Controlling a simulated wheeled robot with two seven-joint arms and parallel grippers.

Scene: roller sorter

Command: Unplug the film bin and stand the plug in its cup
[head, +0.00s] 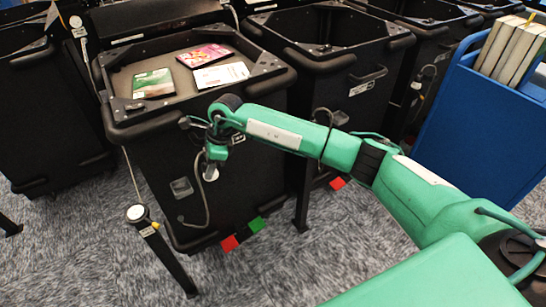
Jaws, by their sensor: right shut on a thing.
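The film bin (240,185) is a black wheeled bin with several flat cases lying on top. My right gripper (211,157) is in front of its near face, shut on the plug (210,174), a small pale piece at the end of a grey cable (203,205). The cable curves down to the bin's lower front. A small grey cup (182,187) sits on the bin face, just left of and below the gripper. The plug appears apart from the cup. The gripper's fingers hide part of the plug. My left gripper is out of view.
A blue cart (475,120) with books is at right.

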